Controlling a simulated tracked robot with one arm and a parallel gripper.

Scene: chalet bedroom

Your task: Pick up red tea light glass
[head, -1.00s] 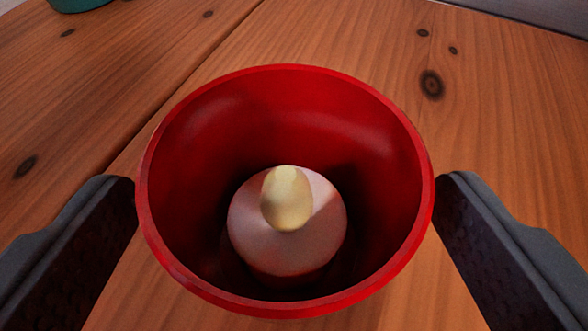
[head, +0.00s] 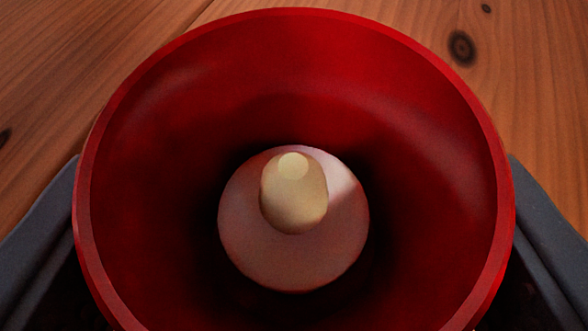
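The red tea light glass (head: 430,110) fills most of the head view, upright on the wooden surface and seen from above into its mouth. A pale candle (head: 290,265) with a rounded cream tip (head: 293,195) sits inside it. My gripper (head: 294,230) is open around the glass, with one dark finger at its left side and one at its right. The rim covers the fingertips, so I cannot see whether they touch the wall. The bottom of the rim is cut off by the frame.
The wooden tabletop (head: 545,100) with plank grain and dark knots shows around the glass. No other object is visible near it now.

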